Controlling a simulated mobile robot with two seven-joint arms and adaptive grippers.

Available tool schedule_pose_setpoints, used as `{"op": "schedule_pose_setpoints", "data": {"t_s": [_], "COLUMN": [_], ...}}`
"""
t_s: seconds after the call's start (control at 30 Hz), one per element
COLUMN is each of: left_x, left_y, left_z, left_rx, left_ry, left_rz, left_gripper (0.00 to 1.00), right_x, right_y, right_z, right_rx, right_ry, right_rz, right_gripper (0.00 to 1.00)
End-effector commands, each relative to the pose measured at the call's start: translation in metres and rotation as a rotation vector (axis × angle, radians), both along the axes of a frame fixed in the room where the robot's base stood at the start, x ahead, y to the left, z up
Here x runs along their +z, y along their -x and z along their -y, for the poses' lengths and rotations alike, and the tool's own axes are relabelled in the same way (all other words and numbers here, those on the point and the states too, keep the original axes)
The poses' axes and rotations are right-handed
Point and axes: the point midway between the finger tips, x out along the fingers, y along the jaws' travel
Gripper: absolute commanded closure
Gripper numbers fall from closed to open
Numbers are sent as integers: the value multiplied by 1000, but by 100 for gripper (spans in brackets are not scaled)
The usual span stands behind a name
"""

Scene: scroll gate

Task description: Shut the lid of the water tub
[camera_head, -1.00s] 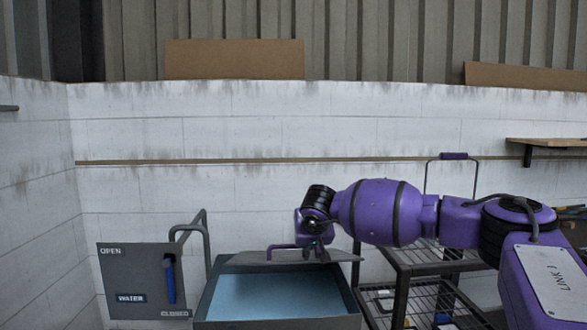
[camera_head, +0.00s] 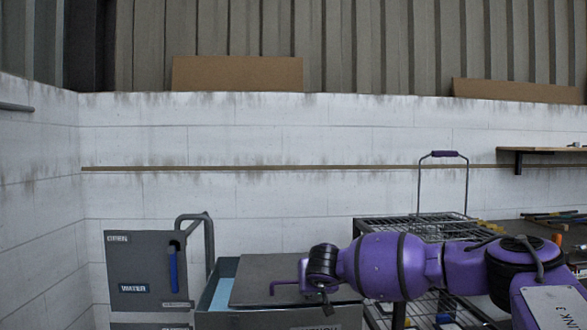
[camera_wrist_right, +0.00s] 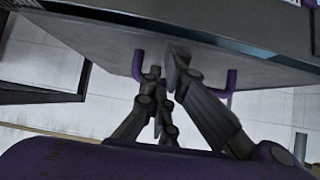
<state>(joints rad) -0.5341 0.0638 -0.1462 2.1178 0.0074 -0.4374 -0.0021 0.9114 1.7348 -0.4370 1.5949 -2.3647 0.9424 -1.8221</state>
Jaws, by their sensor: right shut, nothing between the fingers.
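The water tub (camera_head: 215,300) stands low in the middle of the head view. Its grey lid (camera_head: 262,278) hangs over the opening, tilted, with a strip of blue water showing at its left. The lid's purple handle (camera_head: 285,286) is partly hidden by my right gripper (camera_head: 326,303). In the right wrist view my right gripper (camera_wrist_right: 165,75) is shut and empty, close to the lid's grey face (camera_wrist_right: 200,55), between the two ends of the handle (camera_wrist_right: 138,65). I cannot tell whether it touches the lid. My left gripper is not in view.
A grey panel (camera_head: 125,265) with a blue lever (camera_head: 174,270) and a WATER label stands left of the tub, beside a bent grey pipe (camera_head: 209,240). A wire rack cart (camera_head: 400,226) stands to the right, behind my right arm. A white wall (camera_head: 270,200) is behind.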

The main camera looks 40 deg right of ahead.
Motion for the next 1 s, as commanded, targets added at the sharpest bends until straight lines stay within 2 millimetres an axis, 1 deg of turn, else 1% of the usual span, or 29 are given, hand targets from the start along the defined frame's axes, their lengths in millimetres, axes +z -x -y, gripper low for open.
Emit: {"op": "schedule_pose_setpoints", "data": {"t_s": [0.1, 0.2, 0.53, 0.63, 0.77, 0.9, 0.93, 1.0], "left_x": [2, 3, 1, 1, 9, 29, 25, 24], "left_y": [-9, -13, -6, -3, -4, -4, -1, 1], "left_z": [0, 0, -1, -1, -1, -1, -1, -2], "left_rx": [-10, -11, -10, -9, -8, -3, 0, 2], "left_ry": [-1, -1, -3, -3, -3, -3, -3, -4], "left_rz": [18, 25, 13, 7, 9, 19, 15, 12], "left_gripper": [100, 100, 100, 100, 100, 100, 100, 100], "right_x": [0, 0, 0, 3, 19, 51, 40, 27], "right_y": [0, 0, 0, 1, 5, 13, 19, 31], "right_z": [0, 0, 0, 1, 3, 6, 1, -10], "right_rx": [0, 0, 0, -1, -3, -8, -5, -4], "right_ry": [0, 0, 0, 0, 2, 3, 7, 7], "right_rz": [0, 0, 0, 0, 3, 5, -4, -10], "right_gripper": [100, 100, 100, 100, 100, 100, 100, 100]}}
